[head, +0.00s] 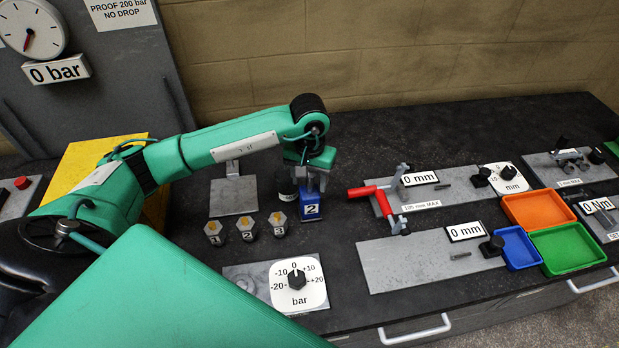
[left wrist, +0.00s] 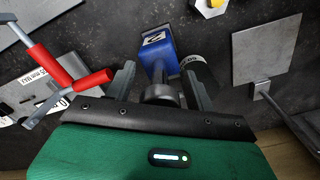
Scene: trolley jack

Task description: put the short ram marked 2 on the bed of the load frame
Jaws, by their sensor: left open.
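The short blue ram marked 2 (head: 311,206) stands upright on the dark bench top, its label facing me. It also shows in the left wrist view (left wrist: 157,48), with its round steel end between my fingers. My left gripper (head: 308,178) is over the top of this ram, with its fingers open on either side of the steel end. A black cylinder with a white label (head: 285,186) stands close beside the ram; it also shows in the left wrist view (left wrist: 196,66), near one finger. I cannot tell which fixture is the load frame. My right gripper is not in view.
Several hex-topped pieces (head: 247,230) stand left of the ram, near a grey plate with a post (head: 233,197). A red-handled fixture (head: 369,190) is close on the right. A bar dial panel (head: 275,284) lies in front. Orange (head: 538,209), blue and green trays are farther right.

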